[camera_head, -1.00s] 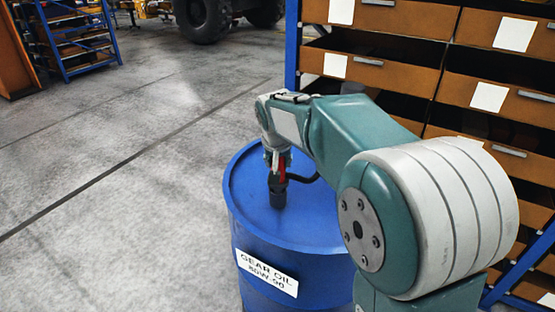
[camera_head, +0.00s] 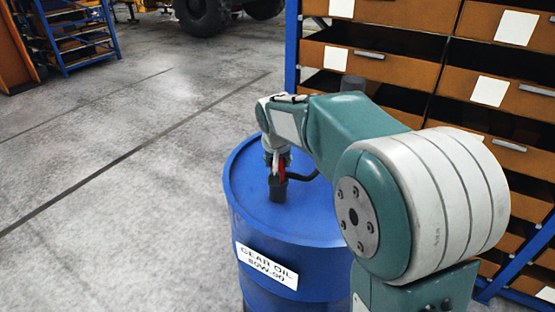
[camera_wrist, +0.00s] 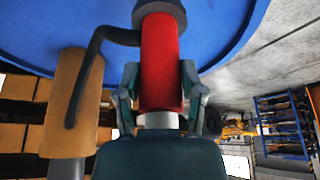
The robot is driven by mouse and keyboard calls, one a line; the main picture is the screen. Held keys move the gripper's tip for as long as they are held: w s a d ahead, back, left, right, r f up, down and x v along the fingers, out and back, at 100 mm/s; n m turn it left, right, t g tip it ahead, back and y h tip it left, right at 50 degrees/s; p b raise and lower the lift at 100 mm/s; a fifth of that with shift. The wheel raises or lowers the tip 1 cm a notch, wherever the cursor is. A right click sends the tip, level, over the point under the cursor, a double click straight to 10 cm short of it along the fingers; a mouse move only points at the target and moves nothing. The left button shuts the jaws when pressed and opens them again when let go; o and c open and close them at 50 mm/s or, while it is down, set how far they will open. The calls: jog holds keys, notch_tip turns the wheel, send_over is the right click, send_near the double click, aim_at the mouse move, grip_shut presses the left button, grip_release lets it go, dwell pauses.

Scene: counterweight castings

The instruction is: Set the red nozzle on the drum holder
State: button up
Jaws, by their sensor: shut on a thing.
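The red nozzle (camera_wrist: 160,62) is between the two fingers of my gripper (camera_wrist: 160,88), which is shut on it. In the head view a small red part of the nozzle (camera_head: 281,172) shows under my gripper (camera_head: 275,164). The dark, cup-like drum holder (camera_head: 277,189) stands on top of the blue drum (camera_head: 310,215). The nozzle's lower end meets the holder, which also shows in the wrist view (camera_wrist: 160,10). The nozzle looks upright and in line with it. How deep its tip sits inside is hidden.
A grey post top (camera_head: 352,83) shows behind my arm. A shelf rack with brown bins (camera_head: 365,65) stands behind the drum. The floor at left is clear.

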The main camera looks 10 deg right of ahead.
jog(key=shift+f, duration=0.1)
jog(key=o, duration=1.1)
jog(key=shift+f, duration=0.1)
jog(key=shift+v, duration=6)
